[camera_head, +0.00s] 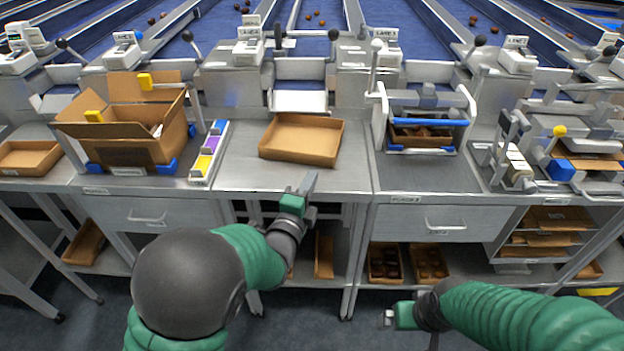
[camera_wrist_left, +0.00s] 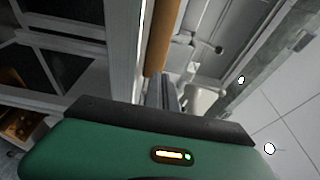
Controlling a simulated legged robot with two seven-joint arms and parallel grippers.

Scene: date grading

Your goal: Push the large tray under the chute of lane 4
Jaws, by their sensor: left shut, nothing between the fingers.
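A large open brown cardboard tray (camera_head: 302,140) lies slightly turned on the middle steel bench, just in front of a pale chute (camera_head: 300,101). My left gripper (camera_head: 309,181) is shut and empty, at the bench's front edge, short of the tray's near side. In the left wrist view its fingers (camera_wrist_left: 165,92) point toward a brown edge that looks like the tray (camera_wrist_left: 162,38). Whether they touch it is not clear. My right gripper (camera_head: 390,318) is low at the front right, away from the tray; its fingers are too small to judge. I cannot read the lane number at this chute.
A cardboard box (camera_head: 125,125) and a strip of coloured blocks (camera_head: 208,155) stand left of the tray. A white-framed machine (camera_head: 424,120) stands to the right. Bare bench top surrounds the tray. Levers (camera_head: 189,37) stick up beside the chutes.

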